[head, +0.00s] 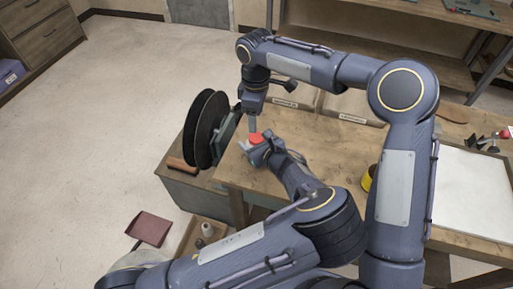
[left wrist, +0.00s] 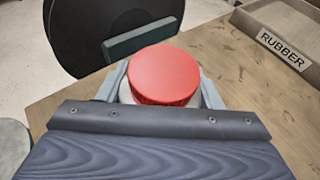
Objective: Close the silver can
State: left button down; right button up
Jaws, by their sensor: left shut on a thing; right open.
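The can (left wrist: 123,92) is mostly hidden; a pale grey strip of it shows below a red lid (left wrist: 166,74) in the left wrist view. The lid lies on top of the can; I cannot tell whether it is fully seated. My left gripper (head: 258,151) is shut on the can, with one grey finger on each side of it, as the left wrist view (left wrist: 162,95) also shows. In the head view the red lid (head: 256,138) shows at this gripper. My right gripper (head: 253,127) is open and points down just above the lid.
A wheel machine with dark round discs (head: 205,128) stands at the table's left edge. A tray labelled RUBBER (left wrist: 284,50) lies at the back. A yellow container (head: 368,179) and a white board (head: 470,205) are at the right. The wooden table (head: 230,172) is bare near the grippers.

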aim_at(256, 137)
jog(key=n, duration=1.3)
jog(key=shift+f, duration=0.1)
jog(key=n, duration=0.7)
jog(key=shift+n, duration=0.3)
jog(key=n, duration=0.5)
jog(key=shift+w+n, duration=0.1)
jog(key=shift+n, duration=0.2)
jog(key=shift+f, duration=3.95)
